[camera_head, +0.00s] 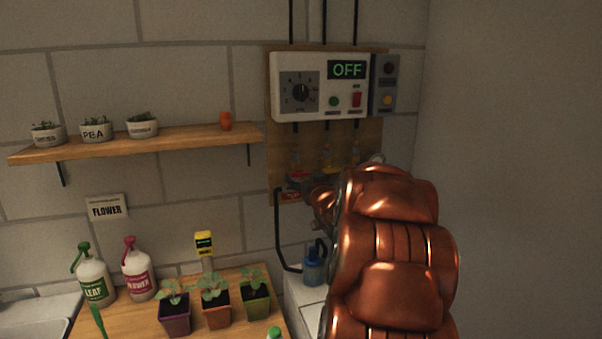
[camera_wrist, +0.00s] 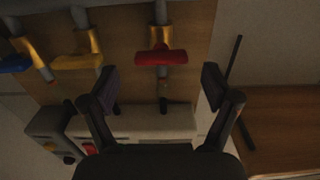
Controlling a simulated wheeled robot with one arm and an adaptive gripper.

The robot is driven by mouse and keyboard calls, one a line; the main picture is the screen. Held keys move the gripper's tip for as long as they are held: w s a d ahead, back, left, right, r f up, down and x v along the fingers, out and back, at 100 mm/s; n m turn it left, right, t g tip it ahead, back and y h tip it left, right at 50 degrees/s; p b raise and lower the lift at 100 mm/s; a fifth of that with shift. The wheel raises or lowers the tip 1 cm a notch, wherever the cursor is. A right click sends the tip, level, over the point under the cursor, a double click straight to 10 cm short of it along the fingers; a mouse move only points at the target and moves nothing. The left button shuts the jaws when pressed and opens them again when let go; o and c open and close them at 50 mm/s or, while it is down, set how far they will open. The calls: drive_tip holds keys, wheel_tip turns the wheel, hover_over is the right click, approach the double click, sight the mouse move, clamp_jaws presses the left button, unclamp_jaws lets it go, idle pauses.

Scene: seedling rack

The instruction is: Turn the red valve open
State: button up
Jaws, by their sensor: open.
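The red valve (camera_wrist: 161,57) has a wide red handle on a grey pipe with a brass-coloured body. In the wrist view it lies crosswise to its pipe. My gripper (camera_wrist: 161,84) is open, with one finger on each side of the line to the red handle. The fingertips look apart from the handle, and nothing is between them. In the head view the red valve (camera_head: 297,177) shows only in part, beside my copper-coloured arm, which hides my fingers.
In the wrist view a yellow valve (camera_wrist: 78,62) and a blue valve (camera_wrist: 15,63) are left of the red one. A control box (camera_head: 320,87) reading OFF hangs above the valves. A shelf (camera_head: 190,138) is to the left, above potted seedlings (camera_head: 216,315).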

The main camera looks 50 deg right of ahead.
sight(300, 174)
drive_tip(key=shift+p+x, duration=0.3)
drive_tip(key=shift+x, duration=1)
drive_tip(key=shift+a, duration=0.1)
drive_tip(key=c, duration=1.1)
